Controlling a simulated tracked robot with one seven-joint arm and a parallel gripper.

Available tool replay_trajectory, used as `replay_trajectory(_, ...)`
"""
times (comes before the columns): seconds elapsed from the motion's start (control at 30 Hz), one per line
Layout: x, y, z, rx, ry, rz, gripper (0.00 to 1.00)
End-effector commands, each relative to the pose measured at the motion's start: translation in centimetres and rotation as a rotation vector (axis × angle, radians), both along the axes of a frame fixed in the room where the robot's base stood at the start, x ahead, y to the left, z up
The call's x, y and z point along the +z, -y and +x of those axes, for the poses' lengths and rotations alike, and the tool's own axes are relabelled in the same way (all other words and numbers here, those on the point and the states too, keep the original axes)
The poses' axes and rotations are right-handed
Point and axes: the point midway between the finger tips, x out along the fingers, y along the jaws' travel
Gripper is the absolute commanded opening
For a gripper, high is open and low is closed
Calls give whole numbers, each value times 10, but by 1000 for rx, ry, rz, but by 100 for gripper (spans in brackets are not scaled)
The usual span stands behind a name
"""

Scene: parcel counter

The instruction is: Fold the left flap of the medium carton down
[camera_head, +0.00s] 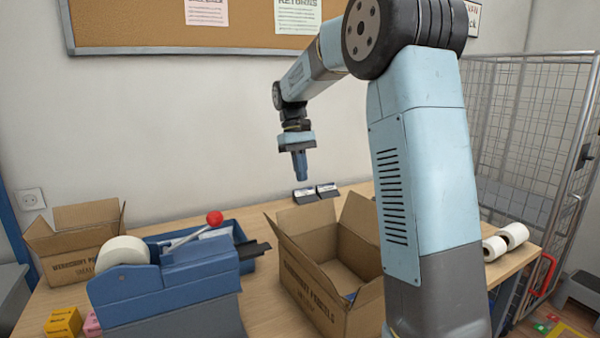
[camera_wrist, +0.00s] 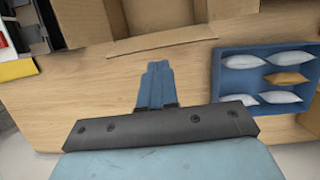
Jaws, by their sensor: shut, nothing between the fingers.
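The medium carton (camera_head: 312,290) stands on the counter, its top open and its flaps up or splayed outward. Its far flap (camera_head: 308,218) stands up, and another flap (camera_head: 360,222) rises on the right. The left flap is seen nearly edge-on along the printed wall and is hard to make out. My gripper (camera_head: 301,172) is shut and empty, pointing down in the air above and beyond the carton's far side. In the wrist view, my gripper (camera_wrist: 157,68) is apart from the carton's nearest flap (camera_wrist: 160,42); the carton is cut off at the top.
A blue tape dispenser (camera_head: 170,285) with a red-knobbed lever stands left of the carton. A blue tray (camera_wrist: 216,75) holds several pouches. A small carton (camera_head: 70,262) is at the far left. White rolls (camera_head: 494,248) lie at right. Bare counter (camera_wrist: 70,95) lies below my gripper.

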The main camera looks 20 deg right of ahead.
Motion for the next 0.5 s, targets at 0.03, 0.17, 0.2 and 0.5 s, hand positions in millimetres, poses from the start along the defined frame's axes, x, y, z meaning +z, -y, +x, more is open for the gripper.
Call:
replay_trajectory(0.03,-2,0,3,2,-7,0,0)
replay_trajectory(0.17,-6,0,6,4,-16,0,0)
replay_trajectory(0.2,-7,0,6,4,-16,0,0)
replay_trajectory(0.5,-35,0,2,5,-18,0,0)
